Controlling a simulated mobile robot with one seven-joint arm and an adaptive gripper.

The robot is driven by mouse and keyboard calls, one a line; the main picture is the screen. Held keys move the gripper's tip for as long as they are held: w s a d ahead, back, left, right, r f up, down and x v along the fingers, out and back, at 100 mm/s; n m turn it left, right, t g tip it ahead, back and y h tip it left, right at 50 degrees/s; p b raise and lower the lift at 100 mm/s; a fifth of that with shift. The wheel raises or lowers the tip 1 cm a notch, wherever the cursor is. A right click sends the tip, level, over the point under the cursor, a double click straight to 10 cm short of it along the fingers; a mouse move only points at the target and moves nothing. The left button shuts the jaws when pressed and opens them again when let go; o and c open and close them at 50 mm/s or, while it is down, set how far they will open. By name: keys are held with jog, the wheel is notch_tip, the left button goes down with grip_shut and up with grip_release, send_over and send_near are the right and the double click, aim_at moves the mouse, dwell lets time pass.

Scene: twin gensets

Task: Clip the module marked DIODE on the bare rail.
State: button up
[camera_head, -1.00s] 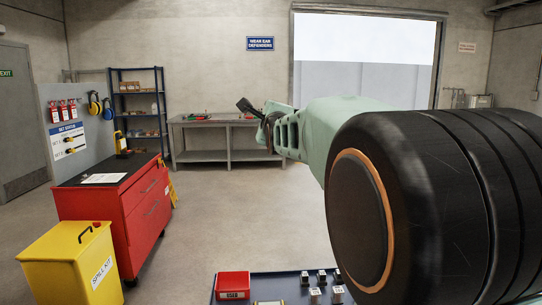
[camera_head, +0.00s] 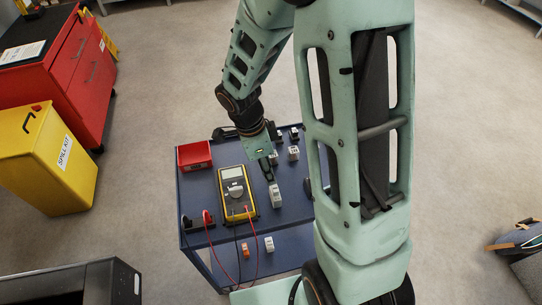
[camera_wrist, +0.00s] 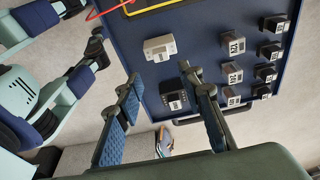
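My gripper (camera_wrist: 161,74) is open and empty, pointing down over the blue cart, with its two fingers apart in the wrist view. It also shows in the head view (camera_head: 267,169). A pale grey module (camera_wrist: 160,47) lies on the cart top just beyond the fingertips; it also shows in the head view (camera_head: 276,196). A black module (camera_wrist: 174,96) stands between and below the fingers. Several white-fronted modules (camera_wrist: 232,72) and dark modules with pale tops (camera_wrist: 269,51) stand in rows to the right. I cannot read the word DIODE on any. I cannot make out a bare rail.
The cart (camera_head: 211,181) also carries a red bin (camera_head: 194,155) and a yellow multimeter (camera_head: 236,192) with red and black leads. Small orange and white items (camera_head: 245,250) sit on its lower shelf. A yellow spill kit box (camera_head: 50,160) and red cabinet (camera_head: 60,75) stand left.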

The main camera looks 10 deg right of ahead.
aim_at(275, 188)
jog(key=f+b, duration=0.1)
jog(key=f, duration=0.1)
jog(key=d+f+b, duration=0.1)
jog(key=f+b, duration=0.1)
jog(key=f, duration=0.1)
jog(key=f+b, duration=0.2)
jog(key=f, duration=0.1)
jog(key=shift+d, duration=0.15)
jog(key=f+b, duration=0.1)
jog(key=b, duration=0.1)
jog(key=shift+d+f+b, duration=0.25)
jog(key=shift+f+b, duration=0.15)
jog(key=shift+b, duration=0.65)
dwell(0.5)
jog(key=shift+r, duration=0.1)
grip_shut()
jog(key=shift+r, duration=0.15)
dwell(0.3)
jog(key=shift+r+p, duration=1.8)
jog(key=shift+r, duration=2.05)
